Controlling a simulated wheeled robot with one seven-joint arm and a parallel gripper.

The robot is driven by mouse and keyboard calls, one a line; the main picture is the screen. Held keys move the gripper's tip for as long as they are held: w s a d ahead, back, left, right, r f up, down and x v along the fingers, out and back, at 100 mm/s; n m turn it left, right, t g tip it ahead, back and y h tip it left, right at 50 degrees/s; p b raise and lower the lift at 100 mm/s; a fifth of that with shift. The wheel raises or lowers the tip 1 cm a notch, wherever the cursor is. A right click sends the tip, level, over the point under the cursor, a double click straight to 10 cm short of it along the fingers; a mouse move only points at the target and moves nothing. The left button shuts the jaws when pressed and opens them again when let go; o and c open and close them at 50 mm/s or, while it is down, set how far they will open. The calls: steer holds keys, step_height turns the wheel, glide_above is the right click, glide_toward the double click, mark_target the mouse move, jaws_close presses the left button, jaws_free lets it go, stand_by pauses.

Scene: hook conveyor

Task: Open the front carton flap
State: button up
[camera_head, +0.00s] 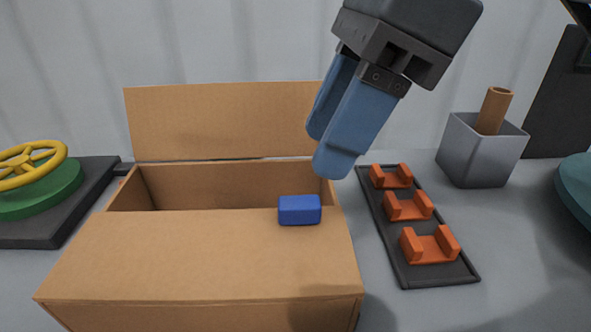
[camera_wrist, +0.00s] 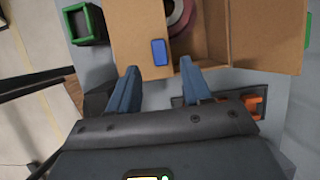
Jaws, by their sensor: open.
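The cardboard carton (camera_head: 190,316) stands on the grey table in the head view. Its front flap (camera_head: 190,252) lies flat over the front half of the opening. A blue tab (camera_head: 300,210) sits at the flap's inner edge, near its right end; it also shows in the wrist view (camera_wrist: 159,52). The back flap (camera_head: 225,120) stands upright. My gripper (camera_head: 328,150) is open and empty, above the carton's right side and apart from the tab in the head view. In the wrist view, the tab appears beyond the gap between the fingertips (camera_wrist: 159,68).
A dark tray with orange cradles (camera_head: 408,208) lies right of the carton. A grey holder (camera_head: 478,160) with a brown cylinder stands behind it. A yellow handwheel (camera_head: 30,160) on a green base is at left. A dark red round object (camera_wrist: 181,16) is inside the carton.

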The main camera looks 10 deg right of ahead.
mark_target(295, 201)
steer(key=x, duration=0.6)
steer(key=shift+a+f, duration=0.2)
steer(key=shift+f, duration=0.2)
steer(key=shift+c, duration=0.2)
jaws_close()
